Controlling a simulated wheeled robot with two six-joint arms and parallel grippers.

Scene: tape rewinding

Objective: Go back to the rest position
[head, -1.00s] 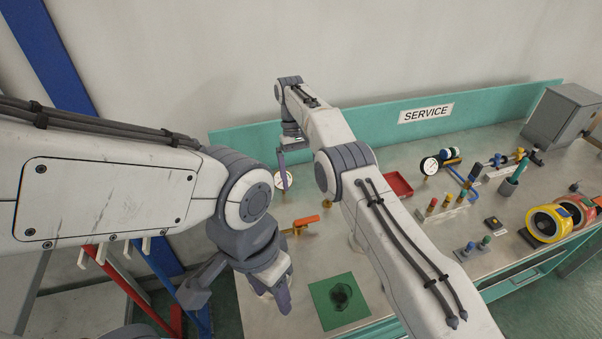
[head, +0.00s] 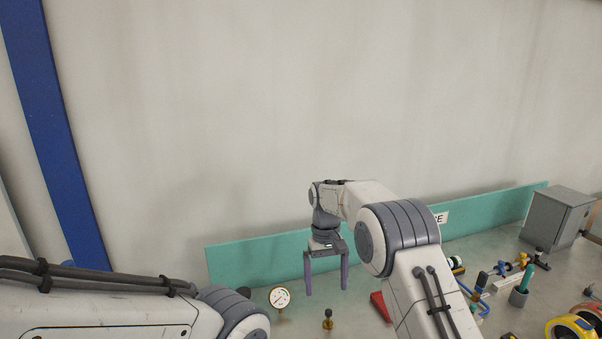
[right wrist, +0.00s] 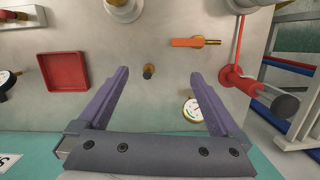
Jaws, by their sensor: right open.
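My right gripper (head: 327,285) hangs over the back of the bench with its two purple fingers pointing down, spread apart and empty. It also shows in the right wrist view (right wrist: 158,100), open above the bench top with nothing between the fingers. My left arm comes in at the lower left of the head view; its gripper is below the picture edge. A small brass fitting (head: 327,319) stands on the bench below the right gripper.
A pressure gauge (head: 279,298) stands left of the right gripper. A teal back panel (head: 255,260) runs along the wall; a grey box (head: 557,217) is far right.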

